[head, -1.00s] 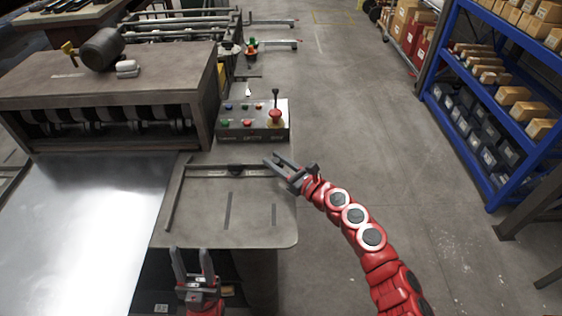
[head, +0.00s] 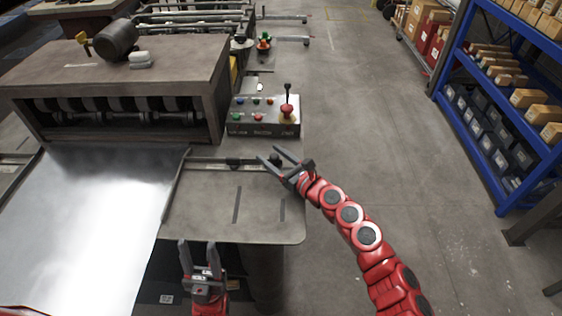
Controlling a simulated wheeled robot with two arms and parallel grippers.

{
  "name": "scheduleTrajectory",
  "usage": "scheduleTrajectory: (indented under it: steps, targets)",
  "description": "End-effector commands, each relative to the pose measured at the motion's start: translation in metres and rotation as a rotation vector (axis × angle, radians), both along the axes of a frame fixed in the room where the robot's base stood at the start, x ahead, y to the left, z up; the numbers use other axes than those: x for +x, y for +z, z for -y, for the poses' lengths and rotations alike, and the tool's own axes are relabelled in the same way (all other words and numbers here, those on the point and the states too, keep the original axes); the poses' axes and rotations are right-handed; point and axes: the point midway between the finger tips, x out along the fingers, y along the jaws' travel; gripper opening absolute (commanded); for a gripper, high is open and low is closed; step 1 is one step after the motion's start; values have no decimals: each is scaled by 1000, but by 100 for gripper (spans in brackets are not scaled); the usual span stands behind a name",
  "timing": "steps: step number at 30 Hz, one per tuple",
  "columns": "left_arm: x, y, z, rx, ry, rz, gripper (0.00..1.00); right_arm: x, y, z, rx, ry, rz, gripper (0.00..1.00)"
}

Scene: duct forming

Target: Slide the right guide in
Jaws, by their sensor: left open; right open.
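The right guide (head: 174,192) is a thin dark bar along the right edge of the shiny metal sheet (head: 85,220). A cross rail (head: 210,161) with a dark knob (head: 233,163) runs right from its far end. My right gripper (head: 270,154) is open at the right end of this rail. A dark round end piece (head: 276,158) shows between its fingers; I cannot tell whether they touch it. My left gripper (head: 198,245) is open and empty at the near edge of the side table (head: 210,215), fingers pointing away from me.
The forming machine (head: 120,85) stands behind the sheet. A control box (head: 263,115) with coloured buttons and a lever stands just beyond the rail. Open floor (head: 375,130) lies to the right, with a blue shelf (head: 455,110) of boxes further right.

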Motion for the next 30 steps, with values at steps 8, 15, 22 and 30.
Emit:
scheduleTrajectory:
  steps: [8, 15, 22, 30]
  targets:
    - [0, -11, 0, 0, 0, 0, 50, -27, -5, 30, -4, -3, -1, 64]
    - [0, -24, 0, 0, 0, 0, 50, -65, -5, 67, -3, -2, -3, 64]
    - [0, -32, 0, 0, 0, 0, 50, -94, -2, 97, -1, -4, 1, 64]
    - [0, -37, 0, 0, 0, 0, 50, -117, -2, 117, 0, 1, -1, 64]
